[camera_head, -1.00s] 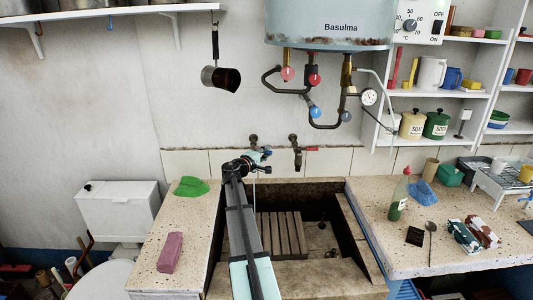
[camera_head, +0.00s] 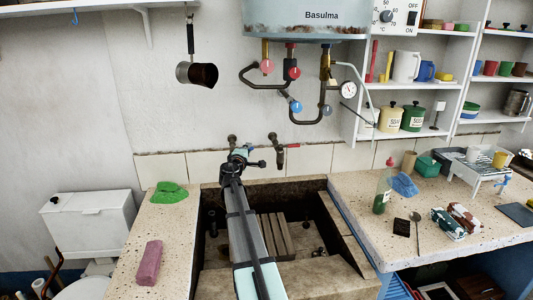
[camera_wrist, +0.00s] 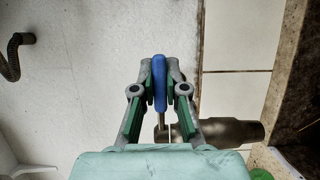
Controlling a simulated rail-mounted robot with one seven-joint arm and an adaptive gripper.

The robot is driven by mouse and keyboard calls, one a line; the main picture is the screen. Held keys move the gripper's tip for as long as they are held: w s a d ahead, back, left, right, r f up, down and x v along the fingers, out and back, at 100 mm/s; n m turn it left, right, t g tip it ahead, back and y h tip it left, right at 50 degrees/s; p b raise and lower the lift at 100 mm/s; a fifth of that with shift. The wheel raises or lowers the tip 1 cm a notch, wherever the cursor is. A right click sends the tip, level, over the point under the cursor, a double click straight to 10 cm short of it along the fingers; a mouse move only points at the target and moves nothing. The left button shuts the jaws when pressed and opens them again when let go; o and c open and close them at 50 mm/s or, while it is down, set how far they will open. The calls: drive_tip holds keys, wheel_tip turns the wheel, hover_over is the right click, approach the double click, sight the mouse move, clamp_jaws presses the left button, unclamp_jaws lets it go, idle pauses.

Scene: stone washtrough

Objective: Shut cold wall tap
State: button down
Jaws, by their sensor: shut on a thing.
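The cold wall tap (camera_head: 232,140) is on the wall above the stone trough (camera_head: 320,270), left of the tap with the red handle (camera_head: 292,146). My gripper (camera_head: 241,154) is in front of it and hides most of it. In the wrist view my gripper (camera_wrist: 160,80) has its two fingers closed on both sides of the blue tap handle (camera_wrist: 159,85). The handle's short stem and the brownish metal tap body (camera_wrist: 235,132) show below it, to the right. The blue handle cannot be made out in the head view.
The water heater (camera_head: 305,18) with its pipes and valves hangs above the taps. A dark pot (camera_head: 200,74) hangs on the wall to the left. A green cloth (camera_head: 168,192) and a pink block (camera_head: 149,263) lie on the left counter. A bottle (camera_head: 382,190) stands right of the trough.

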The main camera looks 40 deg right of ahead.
drive_tip(key=c, duration=1.2)
unclamp_jaws()
drive_tip(key=v, duration=1.2)
